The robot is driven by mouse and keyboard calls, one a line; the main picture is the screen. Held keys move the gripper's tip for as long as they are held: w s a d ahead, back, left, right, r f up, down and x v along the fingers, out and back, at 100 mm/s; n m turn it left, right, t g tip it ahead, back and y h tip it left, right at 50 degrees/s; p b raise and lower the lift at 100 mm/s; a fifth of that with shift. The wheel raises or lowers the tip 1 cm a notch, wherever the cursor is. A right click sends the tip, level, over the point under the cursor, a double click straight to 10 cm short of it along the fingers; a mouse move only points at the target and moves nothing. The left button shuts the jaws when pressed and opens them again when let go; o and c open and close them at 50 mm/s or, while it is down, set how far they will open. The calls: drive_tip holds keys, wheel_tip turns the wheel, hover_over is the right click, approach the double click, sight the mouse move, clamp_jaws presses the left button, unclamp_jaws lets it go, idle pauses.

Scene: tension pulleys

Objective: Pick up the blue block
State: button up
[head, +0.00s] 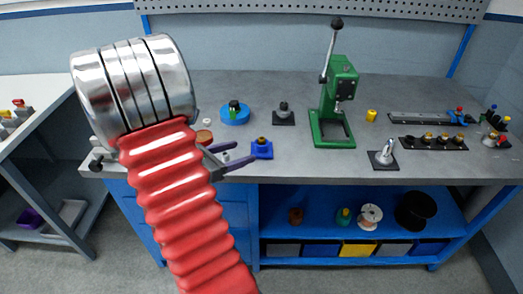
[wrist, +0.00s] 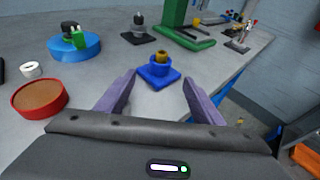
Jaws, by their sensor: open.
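The blue block (head: 262,152) sits on the grey workbench near its front edge, with a square base and a small brass-coloured piece on top. In the wrist view the blue block (wrist: 158,74) stands just beyond and between my fingertips. My gripper (head: 228,154) has purple fingers, open and empty, pointing at the block from the left. In the wrist view my gripper (wrist: 158,85) shows its two fingers wide apart on either side of the block, not touching it. My red ribbed arm hides part of the bench's left side.
A green press (head: 332,125) stands behind and right of the block. A round blue piece (head: 235,115) and a black-based part (head: 284,115) lie behind it. A red round dish (wrist: 40,98) is at left. The bench's front edge is close to the block.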

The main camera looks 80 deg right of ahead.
sight(257, 146)
drive_tip(key=shift+x, duration=2.85)
drive_tip(key=shift+x, duration=2.65)
drive_tip(key=shift+r, duration=0.15)
drive_tip(key=shift+c, duration=0.4)
